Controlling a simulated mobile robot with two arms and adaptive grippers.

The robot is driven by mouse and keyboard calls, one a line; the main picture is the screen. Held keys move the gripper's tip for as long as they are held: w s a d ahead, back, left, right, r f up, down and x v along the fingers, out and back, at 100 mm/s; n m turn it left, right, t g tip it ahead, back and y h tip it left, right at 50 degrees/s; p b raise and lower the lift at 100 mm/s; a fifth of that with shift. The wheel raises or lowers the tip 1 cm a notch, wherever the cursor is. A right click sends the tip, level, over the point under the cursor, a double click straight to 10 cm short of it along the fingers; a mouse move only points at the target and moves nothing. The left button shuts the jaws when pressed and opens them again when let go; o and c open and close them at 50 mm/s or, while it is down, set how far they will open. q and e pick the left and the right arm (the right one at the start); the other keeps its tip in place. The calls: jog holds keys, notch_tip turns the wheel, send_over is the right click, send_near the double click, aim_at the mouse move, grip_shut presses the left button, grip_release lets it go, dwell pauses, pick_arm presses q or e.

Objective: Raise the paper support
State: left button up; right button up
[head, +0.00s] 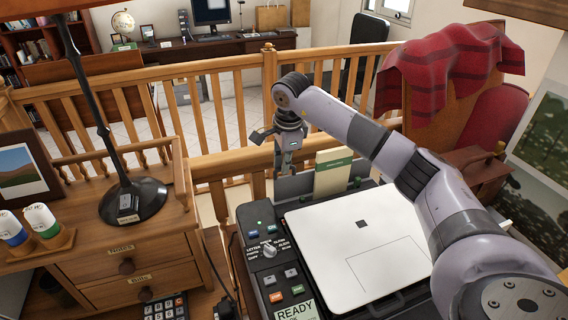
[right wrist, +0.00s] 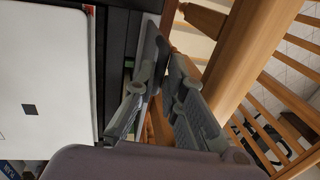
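The printer's white lid (head: 355,250) lies flat, with a control panel (head: 268,252) of buttons and a dial on its left. A dark upright panel (head: 292,187), seemingly the paper support, stands at the printer's back edge. My right gripper (head: 284,168) points down at this panel's left end. In the right wrist view the fingers (right wrist: 165,62) slant toward each other, their tips close together beside the printer's dark back part (right wrist: 117,60). Whether they pinch the panel, or touch it, I cannot tell. My left gripper is not in view.
A cream booklet with a green band (head: 332,177) stands at the printer's back. A wooden railing (head: 235,160) runs close behind the gripper. A lamp (head: 133,198) stands on the drawer cabinet (head: 150,262) at left. A red plaid blanket (head: 440,65) hangs over a chair at right.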

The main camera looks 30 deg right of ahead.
jog(key=o, duration=0.4)
jog(key=shift+r, duration=0.1)
jog(key=r, duration=0.3)
jog(key=s+r, duration=0.1)
jog(key=r, duration=0.3)
jog(key=s+r, duration=0.1)
jog(key=r, duration=0.3)
jog(key=shift+s+a+r, duration=0.15)
jog(key=shift+a+r, duration=0.1)
jog(key=shift+a, duration=0.05)
